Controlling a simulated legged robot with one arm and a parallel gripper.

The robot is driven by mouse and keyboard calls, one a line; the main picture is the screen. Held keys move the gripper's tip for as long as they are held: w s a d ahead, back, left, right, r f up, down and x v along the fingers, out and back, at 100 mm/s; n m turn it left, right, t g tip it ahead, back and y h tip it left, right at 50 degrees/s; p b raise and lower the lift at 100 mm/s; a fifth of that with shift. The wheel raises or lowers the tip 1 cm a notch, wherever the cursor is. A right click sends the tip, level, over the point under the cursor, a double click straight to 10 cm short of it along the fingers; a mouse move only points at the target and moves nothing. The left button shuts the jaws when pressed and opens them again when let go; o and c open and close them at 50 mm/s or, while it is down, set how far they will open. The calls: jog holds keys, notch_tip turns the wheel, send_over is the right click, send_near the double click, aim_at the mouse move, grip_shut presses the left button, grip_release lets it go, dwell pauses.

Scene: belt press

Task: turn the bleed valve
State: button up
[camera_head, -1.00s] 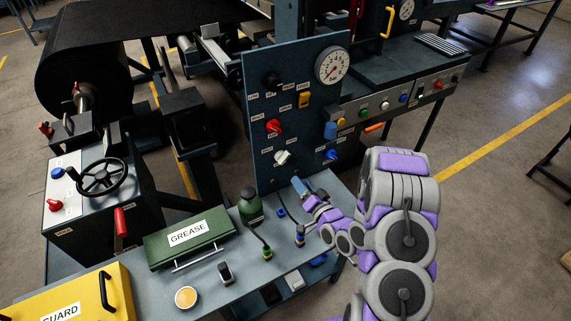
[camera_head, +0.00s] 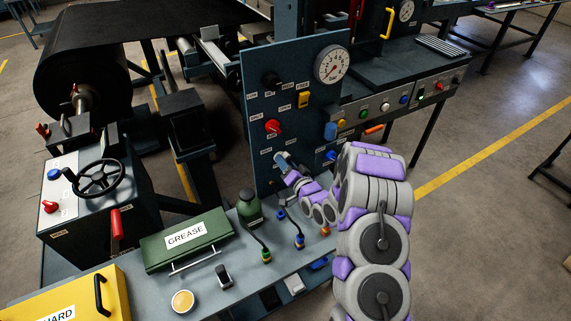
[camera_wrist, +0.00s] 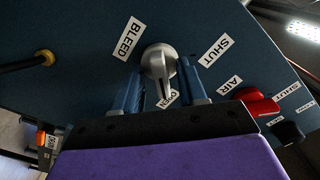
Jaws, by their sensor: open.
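The bleed valve (camera_wrist: 158,60) is a light grey knob with a pointer handle on the blue panel, beside the labels BLEED, SHUT and a partly covered OPEN. Its handle points down toward the OPEN label in the wrist view. My gripper (camera_wrist: 161,74) is open, with one blue finger on each side of the knob's handle. I cannot tell whether the fingers touch it. In the head view my gripper (camera_head: 281,161) is at the lower part of the panel and largely hides the knob.
The red air knob (camera_wrist: 262,106) and a black knob (camera_wrist: 288,132) stand close by on the panel; the red one also shows in the head view (camera_head: 272,126). Levers (camera_head: 262,247) and a green bottle (camera_head: 249,206) stand on the bench below.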

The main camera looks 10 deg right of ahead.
jog(key=shift+d, duration=0.1)
jog(key=shift+d, duration=0.1)
jog(key=c, duration=0.3)
jog(key=shift+s, duration=0.1)
grip_shut()
jog(key=shift+n, duration=0.3)
jog(key=shift+s+a+f+n+b, duration=0.15)
jog(key=shift+n+b, duration=0.55)
jog(key=shift+n, duration=2.15)
jog(key=shift+w+a+r+n+b, duration=0.1)
jog(key=shift+n+b, duration=0.55)
jog(key=shift+n, duration=2.25)
jog(key=shift+s+a+f+n+b, duration=0.15)
jog(key=shift+n+b, duration=0.55)
jog(key=shift+n, duration=2.15)
